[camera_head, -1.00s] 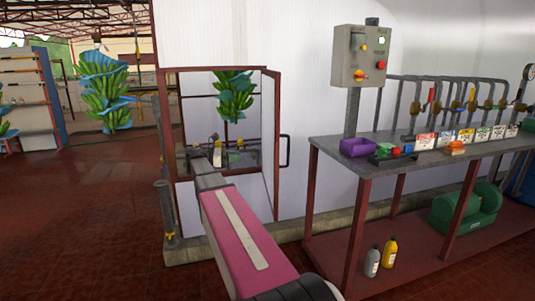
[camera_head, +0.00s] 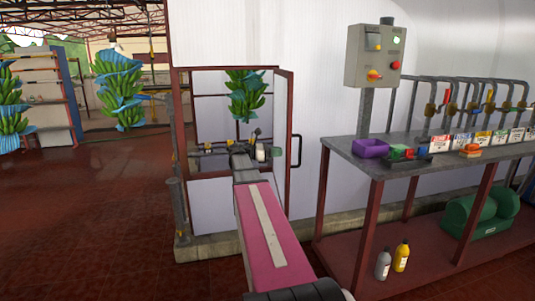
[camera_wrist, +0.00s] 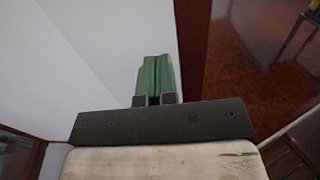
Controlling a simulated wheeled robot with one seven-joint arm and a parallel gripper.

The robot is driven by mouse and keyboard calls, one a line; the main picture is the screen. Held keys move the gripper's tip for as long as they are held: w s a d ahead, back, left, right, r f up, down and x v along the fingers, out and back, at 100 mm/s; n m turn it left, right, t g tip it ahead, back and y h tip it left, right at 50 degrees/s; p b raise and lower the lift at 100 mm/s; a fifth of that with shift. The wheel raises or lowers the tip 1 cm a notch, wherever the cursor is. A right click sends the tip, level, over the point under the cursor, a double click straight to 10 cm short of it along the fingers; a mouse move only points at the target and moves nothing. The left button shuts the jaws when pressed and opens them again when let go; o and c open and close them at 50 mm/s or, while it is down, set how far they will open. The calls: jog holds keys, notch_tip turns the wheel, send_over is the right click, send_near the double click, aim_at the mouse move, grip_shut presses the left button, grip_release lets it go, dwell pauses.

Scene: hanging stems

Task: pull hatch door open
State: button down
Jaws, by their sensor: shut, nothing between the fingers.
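The hatch is a dark-red frame (camera_head: 181,110) in the white wall in the head view. The hatch door's red edge (camera_head: 289,110) is at its right side, set at an angle to the wall, with a black bar handle (camera_head: 298,151) on it. My pink arm reaches into the hatch area, left of the handle. My gripper (camera_head: 240,150) is small there, apart from the handle in the picture. In the wrist view my gripper's green fingers (camera_wrist: 156,80) are shut and empty, with a white panel to the left and a dark-red bar to the right.
Blue-covered banana bunches (camera_head: 120,95) hang at the left. The red floor at left is open.

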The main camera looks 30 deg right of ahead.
jog(key=shift+s+d, duration=0.2)
jog(key=shift+d, duration=0.3)
jog(key=s+d+n+t, duration=0.1)
jog(key=s+d+t, duration=0.1)
jog(key=d, duration=1)
jog(key=s+d+n+t+h, duration=0.1)
jog(key=s+d, duration=0.3)
jog(key=d, duration=0.8)
jog(key=shift+s+n+t, duration=0.15)
jog(key=shift+n+t, duration=0.25)
jog(key=shift+t, duration=0.2)
jog(key=s+a, duration=0.1)
jog(key=a, duration=1.3)
jog(key=shift+s, duration=0.15)
